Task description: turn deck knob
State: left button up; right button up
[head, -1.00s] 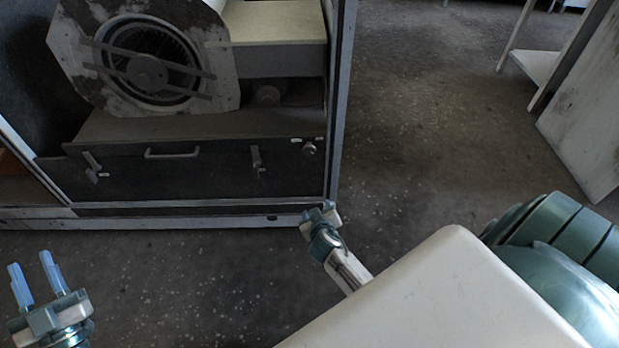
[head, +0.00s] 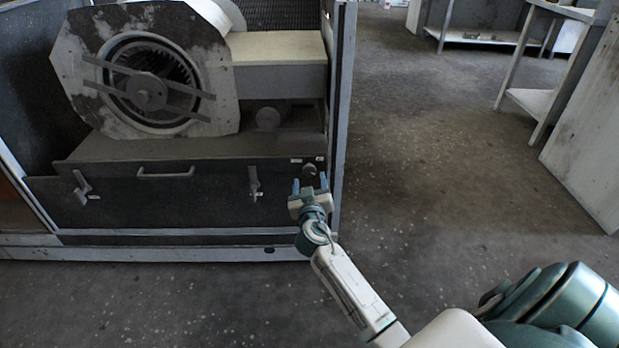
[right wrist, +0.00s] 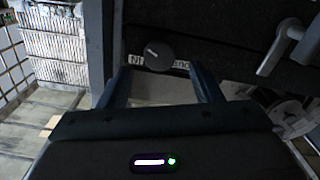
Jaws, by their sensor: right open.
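The deck knob (head: 309,170) is a small round dark knob at the upper right of the dark deck front panel (head: 215,205). In the right wrist view the knob (right wrist: 158,55) shows a light pointer mark, with a partly covered label below it. My right gripper (head: 310,186) is just below and in front of the knob, pointing at the panel. In the right wrist view its two fingers (right wrist: 160,85) are apart, with the knob ahead between their tips and nothing clearly gripped. My left gripper is out of view.
A latch lever (head: 254,184) is left of the knob, and another lever (head: 82,188) is at the panel's left. A handle (head: 166,173) lies between them. The cabinet's right post (head: 343,110) stands close to the right gripper. The blower (head: 150,80) sits above.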

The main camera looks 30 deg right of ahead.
aim_at(309, 172)
jog(key=shift+x, duration=1.85)
jog(key=c, duration=1)
jog(key=shift+n, duration=0.3)
jog(key=n, duration=0.3)
jog(key=shift+n, duration=0.3)
jog(key=shift+f+n+p, duration=0.1)
jog(key=shift+n+p, duration=0.2)
jog(key=shift+n, duration=0.5)
